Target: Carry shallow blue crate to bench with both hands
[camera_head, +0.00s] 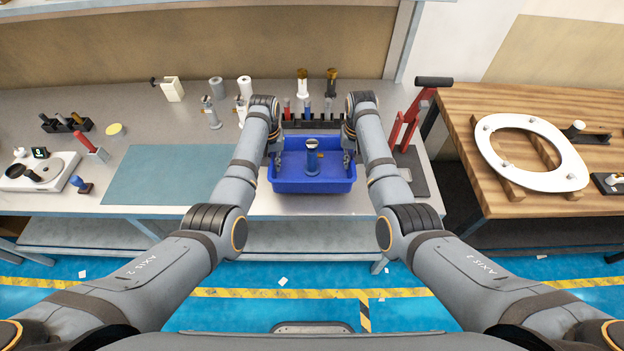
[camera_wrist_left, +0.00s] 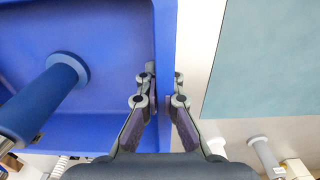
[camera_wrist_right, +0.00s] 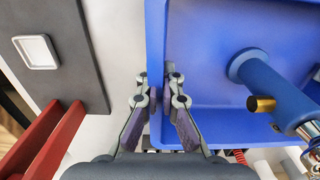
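The shallow blue crate (camera_head: 312,186) is level at the front middle of the grey bench (camera_head: 235,203). I cannot tell whether its base touches the bench top. A blue cylindrical part with a shiny top (camera_head: 312,158) stands inside the crate. My left gripper (camera_wrist_left: 164,88) has one finger inside and one outside the crate's left wall, both close against it. My right gripper (camera_wrist_right: 157,88) straddles the right wall the same way, shut on it. The fingertips are partly hidden by the arms in the head view.
A teal mat (camera_head: 160,175) lies left of the crate. A rack of tools (camera_head: 308,112) stands just behind it. A red press (camera_head: 405,125) on a dark base stands close on the right. A wooden table (camera_head: 490,110) with a white toilet seat (camera_head: 520,180) is further right.

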